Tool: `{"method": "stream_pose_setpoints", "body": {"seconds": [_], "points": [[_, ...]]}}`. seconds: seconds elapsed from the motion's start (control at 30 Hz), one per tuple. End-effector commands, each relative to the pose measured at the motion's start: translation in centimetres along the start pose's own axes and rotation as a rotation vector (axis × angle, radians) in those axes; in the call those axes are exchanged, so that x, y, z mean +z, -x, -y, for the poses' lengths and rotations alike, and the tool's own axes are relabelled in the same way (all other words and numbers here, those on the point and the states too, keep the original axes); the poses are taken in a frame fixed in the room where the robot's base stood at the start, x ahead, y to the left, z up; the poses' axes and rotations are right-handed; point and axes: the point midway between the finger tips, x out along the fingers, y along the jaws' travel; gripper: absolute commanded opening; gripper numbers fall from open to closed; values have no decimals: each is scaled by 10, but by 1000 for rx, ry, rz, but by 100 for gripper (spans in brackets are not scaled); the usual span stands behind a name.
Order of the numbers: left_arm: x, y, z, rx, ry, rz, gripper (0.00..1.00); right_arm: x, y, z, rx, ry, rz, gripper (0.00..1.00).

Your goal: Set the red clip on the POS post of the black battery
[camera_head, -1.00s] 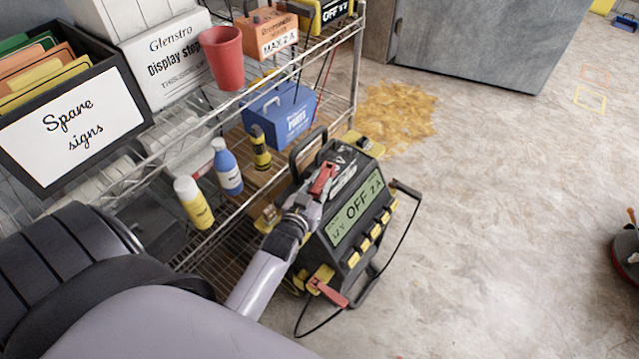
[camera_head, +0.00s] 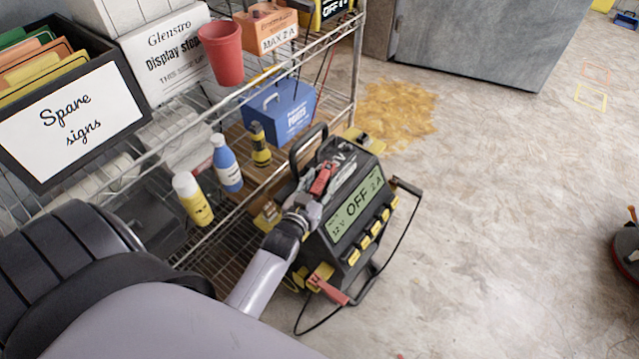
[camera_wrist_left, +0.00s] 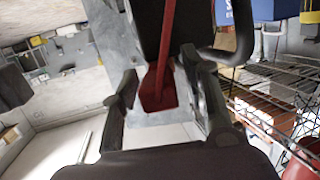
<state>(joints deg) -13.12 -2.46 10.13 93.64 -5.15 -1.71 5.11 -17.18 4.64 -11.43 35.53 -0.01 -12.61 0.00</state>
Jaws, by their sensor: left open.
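My left gripper (camera_head: 318,190) is at the top of a black charger (camera_head: 345,235) with a display reading OFF. A red piece (camera_head: 323,178) shows at its fingers. In the left wrist view the open fingers (camera_wrist_left: 163,98) stand either side of a red part (camera_wrist_left: 158,88); I cannot tell whether they touch it. A red clip (camera_head: 330,290) sits at the charger's lower front corner, by a yellow holder. A dark clip (camera_head: 405,188) is at its right side, with a black cable. I cannot make out the black battery or its POS post. My right gripper is not in view.
A wire shelf (camera_head: 215,262) stands left of the charger, with a blue parts box (camera_head: 290,112), bottles and a red cup (camera_head: 222,55). A yellowish spill (camera_head: 395,108) lies behind the charger. The floor to the right is mostly clear.

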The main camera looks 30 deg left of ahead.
Motion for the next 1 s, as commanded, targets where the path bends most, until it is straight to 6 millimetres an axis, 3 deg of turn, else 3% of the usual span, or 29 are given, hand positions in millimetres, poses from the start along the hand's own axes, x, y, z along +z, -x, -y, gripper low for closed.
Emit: {"method": "stream_pose_setpoints", "body": {"seconds": [0.37,0.8,1.0], "points": [[2,7,0,0,0,3,42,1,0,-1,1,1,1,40],[1,93,0,0,1,4,42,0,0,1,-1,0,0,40],[1,116,0,0,1,3,42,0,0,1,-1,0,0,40]]}}
